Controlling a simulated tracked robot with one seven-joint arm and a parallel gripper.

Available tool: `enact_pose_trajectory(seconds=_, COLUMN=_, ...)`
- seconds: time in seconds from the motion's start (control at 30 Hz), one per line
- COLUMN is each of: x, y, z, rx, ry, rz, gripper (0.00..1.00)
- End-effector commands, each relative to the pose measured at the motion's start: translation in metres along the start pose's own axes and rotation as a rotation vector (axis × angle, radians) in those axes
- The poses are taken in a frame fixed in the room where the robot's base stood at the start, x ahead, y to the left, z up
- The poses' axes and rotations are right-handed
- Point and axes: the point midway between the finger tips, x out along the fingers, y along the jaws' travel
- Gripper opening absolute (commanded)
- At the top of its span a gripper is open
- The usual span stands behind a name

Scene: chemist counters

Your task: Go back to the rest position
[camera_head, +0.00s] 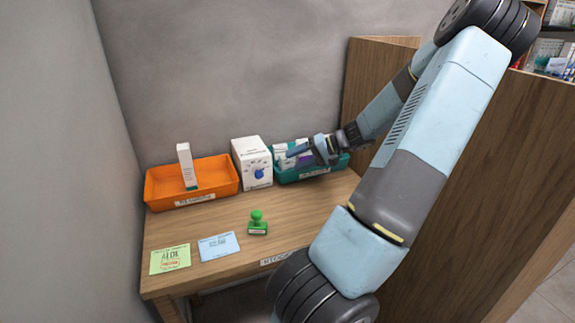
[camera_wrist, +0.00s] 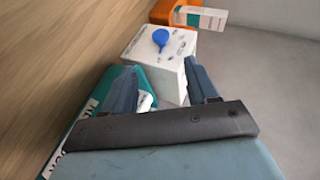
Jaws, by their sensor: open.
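My gripper (camera_head: 310,152) is over the teal bin (camera_head: 322,171) at the back right of the wooden counter. In the wrist view my gripper (camera_wrist: 163,88) is open, with its two fingers apart and nothing seen held between them. The teal bin (camera_wrist: 72,134) lies below and to the left of the fingers there. Several small boxes (camera_head: 283,160) stand in the teal bin, partly hidden by my gripper. A white box with a blue mark (camera_head: 253,164) stands just left of the bin; in the wrist view this white box (camera_wrist: 160,65) lies beyond the fingertips.
An orange bin (camera_head: 215,181) with an upright white box (camera_head: 186,166) stands at the back left. A green stamp (camera_head: 257,224), a green card (camera_head: 170,259) and a blue card (camera_head: 218,245) lie in front. A wooden partition (camera_head: 450,200) borders the right; a grey wall is behind.

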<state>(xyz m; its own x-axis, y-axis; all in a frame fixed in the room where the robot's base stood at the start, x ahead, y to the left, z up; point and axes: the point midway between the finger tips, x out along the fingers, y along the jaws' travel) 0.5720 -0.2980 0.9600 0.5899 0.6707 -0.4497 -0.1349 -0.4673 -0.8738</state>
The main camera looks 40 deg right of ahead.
Motion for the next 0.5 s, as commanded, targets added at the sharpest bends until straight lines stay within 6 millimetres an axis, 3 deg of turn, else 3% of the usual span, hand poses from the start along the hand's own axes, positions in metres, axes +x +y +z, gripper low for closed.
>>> enact_pose_trajectory(seconds=0.5, x=-0.0067, y=0.0002, z=0.0, rx=0.0, ry=0.0, rz=0.001, gripper=0.59)
